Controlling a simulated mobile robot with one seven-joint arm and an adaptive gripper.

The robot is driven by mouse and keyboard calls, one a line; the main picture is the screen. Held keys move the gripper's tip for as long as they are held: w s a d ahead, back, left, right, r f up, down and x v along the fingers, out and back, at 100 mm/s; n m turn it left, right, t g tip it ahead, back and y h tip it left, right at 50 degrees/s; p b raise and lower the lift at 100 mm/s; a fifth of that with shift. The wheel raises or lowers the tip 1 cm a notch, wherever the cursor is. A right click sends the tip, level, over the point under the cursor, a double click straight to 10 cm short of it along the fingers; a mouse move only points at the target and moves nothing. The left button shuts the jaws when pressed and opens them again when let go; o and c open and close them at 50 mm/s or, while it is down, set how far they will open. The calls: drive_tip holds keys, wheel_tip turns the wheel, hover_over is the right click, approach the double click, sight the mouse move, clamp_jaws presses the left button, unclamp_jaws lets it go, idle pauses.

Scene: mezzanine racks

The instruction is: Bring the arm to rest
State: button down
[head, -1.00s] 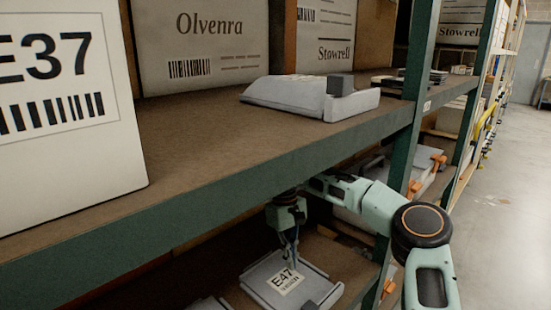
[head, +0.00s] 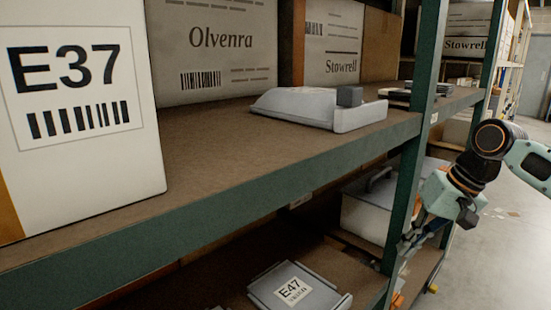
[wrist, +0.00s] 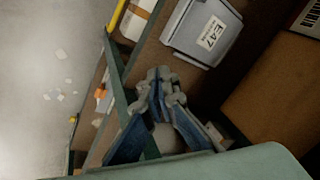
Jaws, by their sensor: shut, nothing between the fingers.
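My gripper (head: 418,236) is at the right in the head view, outside the rack and beside its green upright, pointing down and to the left. In the wrist view my gripper (wrist: 163,84) has its fingertips together with nothing between them. A grey lidded bin labelled E47 (head: 318,293) lies on the lower shelf, apart from my gripper. The bin also shows in the wrist view (wrist: 190,36), beyond the fingertips.
The green rack upright (head: 408,190) stands close to my gripper. The upper shelf (head: 215,160) holds a white E37 box (head: 100,170), a grey tray-like bin (head: 300,108) and large boxes. A lidded container (head: 365,215) sits behind the upright. Open floor (head: 515,215) lies right.

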drive_tip(key=s+a+r+n+t, duration=0.1)
drive_tip(key=s+a+r+t, duration=0.4)
drive_tip(key=s+r, duration=0.7)
drive_tip(key=s+a+f+m+g+h, duration=0.1)
drive_tip(key=s+a+f+h, duration=0.2)
drive_tip(key=f, duration=0.4)
drive_tip(key=s+a+f+g+h, duration=0.1)
drive_tip(key=s+a+f, duration=0.1)
drive_tip(key=a+f, duration=0.35)
wheel_tip(320, 180, up, 28)
drive_tip(key=p, duration=2.9)
drive_tip(key=shift+d, duration=0.2)
drive_tip(key=shift+f, duration=0.1)
